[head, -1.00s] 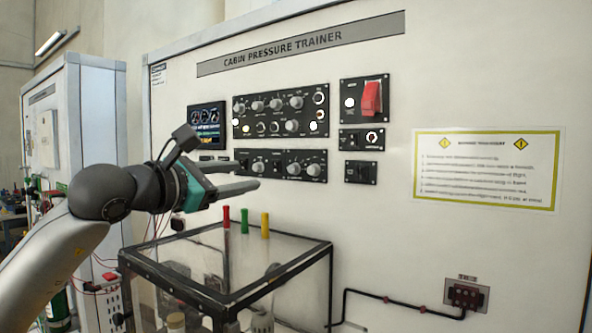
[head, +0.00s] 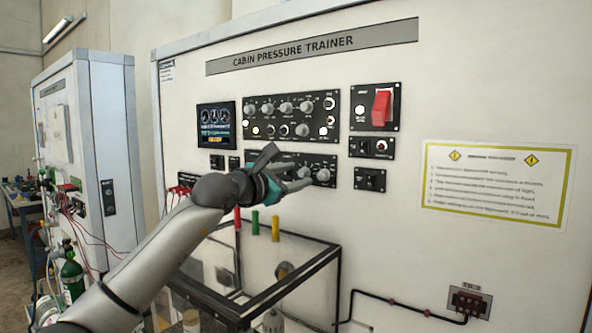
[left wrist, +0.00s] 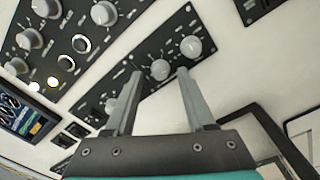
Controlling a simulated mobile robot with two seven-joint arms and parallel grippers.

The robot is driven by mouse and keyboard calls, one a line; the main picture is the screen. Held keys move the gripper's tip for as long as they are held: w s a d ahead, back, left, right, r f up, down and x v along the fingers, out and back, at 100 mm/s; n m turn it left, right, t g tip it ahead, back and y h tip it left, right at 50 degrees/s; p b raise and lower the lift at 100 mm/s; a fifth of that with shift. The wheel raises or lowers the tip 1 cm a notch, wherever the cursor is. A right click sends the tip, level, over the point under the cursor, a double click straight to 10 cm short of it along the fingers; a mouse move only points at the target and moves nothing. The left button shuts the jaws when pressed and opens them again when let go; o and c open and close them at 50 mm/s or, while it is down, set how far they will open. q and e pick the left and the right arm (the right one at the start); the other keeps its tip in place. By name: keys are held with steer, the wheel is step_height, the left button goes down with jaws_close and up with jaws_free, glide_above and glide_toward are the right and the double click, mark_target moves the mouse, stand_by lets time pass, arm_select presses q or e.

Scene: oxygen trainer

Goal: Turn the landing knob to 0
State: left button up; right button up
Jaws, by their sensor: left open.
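The lower black panel (head: 333,162) holds a row of grey knobs on the trainer's front; its labels are too small to read, so I cannot tell which one is the landing knob. My left gripper (head: 304,177) is open in front of this panel and covers part of it. In the left wrist view, a grey knob (left wrist: 160,69) shows between the two open fingertips; I cannot tell whether they touch it. Another grey knob (left wrist: 191,47) sits up and to the right of it, outside the fingers. My right gripper is not in view.
The upper panel (head: 291,117) has several knobs and lit lamps, beside a small screen (head: 216,125). A red switch cover (head: 382,107) is at the upper right. A clear, black-framed box (head: 300,258) with coloured-top items stands below the arm.

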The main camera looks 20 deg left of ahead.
arm_select(q)
steer(key=shift+w+d, duration=0.15)
steer(key=shift+w, duration=0.2)
jaws_close()
stand_by(0.3)
